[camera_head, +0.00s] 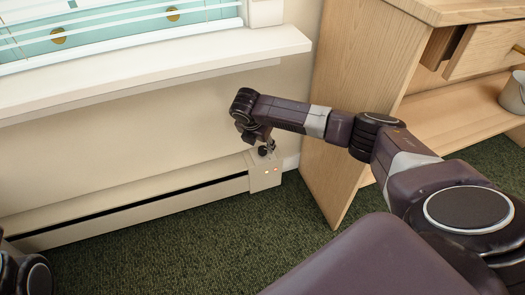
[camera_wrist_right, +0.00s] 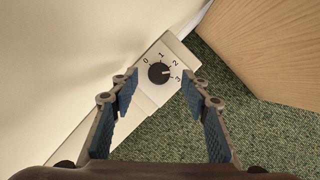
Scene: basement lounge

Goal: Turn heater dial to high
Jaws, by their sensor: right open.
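The baseboard heater (camera_head: 130,205) is a long cream unit low on the wall under the window sill. Its end box (camera_head: 264,176) carries two small lit spots on the front. The black round dial (camera_wrist_right: 158,74) sits on the box top, with 0, 1, 2 and 3 printed around it. A small white mark on the dial appears to point between 2 and 3. My right gripper (camera_head: 267,146) is above the box. In the wrist view, its fingers (camera_wrist_right: 160,80) are open, one on each side of the dial, with gaps between. My left gripper is out of view.
A wooden desk (camera_head: 345,110) with an open drawer (camera_head: 484,52) stands close to the right of the heater's end. A grey bucket (camera_head: 513,92) is on its shelf. The window sill (camera_head: 150,70) juts out above the heater. Green carpet (camera_head: 200,245) in front is clear.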

